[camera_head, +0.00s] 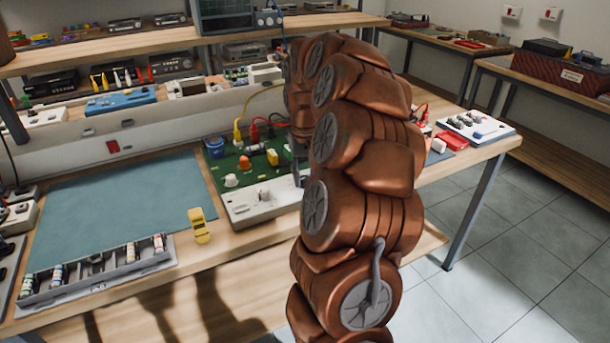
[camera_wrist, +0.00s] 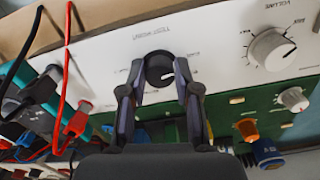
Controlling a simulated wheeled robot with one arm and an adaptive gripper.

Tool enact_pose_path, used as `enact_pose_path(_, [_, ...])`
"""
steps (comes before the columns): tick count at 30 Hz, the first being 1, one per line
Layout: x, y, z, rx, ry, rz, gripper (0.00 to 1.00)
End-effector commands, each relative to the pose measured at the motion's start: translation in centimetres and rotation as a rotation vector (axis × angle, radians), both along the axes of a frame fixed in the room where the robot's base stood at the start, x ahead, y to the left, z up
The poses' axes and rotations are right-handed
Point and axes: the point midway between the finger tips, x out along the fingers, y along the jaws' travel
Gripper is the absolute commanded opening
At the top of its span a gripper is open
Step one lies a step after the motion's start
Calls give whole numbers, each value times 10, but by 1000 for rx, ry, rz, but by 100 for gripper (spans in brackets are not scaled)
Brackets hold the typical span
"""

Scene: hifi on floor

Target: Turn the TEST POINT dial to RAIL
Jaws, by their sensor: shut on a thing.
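In the wrist view, a round black dial (camera_wrist: 157,70) sits on the white front panel (camera_wrist: 215,50) of a green-board unit. My gripper (camera_wrist: 160,76) has one finger on each side of it and is shut on it. The small lettering above the dial looks upside down and is too blurred to read for certain; no RAIL mark can be made out. The dial's white pointer line points to the right and slightly down in this view.
A white VOLUME knob (camera_wrist: 270,49) and a smaller white knob (camera_wrist: 293,99) lie right of the dial. Red and black leads with plugs (camera_wrist: 75,123) are at the left.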

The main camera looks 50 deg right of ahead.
Motion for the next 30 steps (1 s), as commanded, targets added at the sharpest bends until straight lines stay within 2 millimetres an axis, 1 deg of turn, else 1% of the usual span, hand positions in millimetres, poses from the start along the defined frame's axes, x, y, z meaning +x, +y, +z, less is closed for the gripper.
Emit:
enact_pose_path(6, [0, 0, 0, 1, -1, 30, 0])
enact_pose_path(17, [0, 0, 0, 0, -1, 33, 0])
enact_pose_path(18, [0, 0, 0, 0, -1, 33, 35])
enact_pose_path(24, [0, 0, 0, 0, -1, 32, 55])
enact_pose_path(25, [0, 0, 0, 0, -1, 32, 57])
enact_pose_path(30, [0, 0, 0, 0, -1, 31, 57])
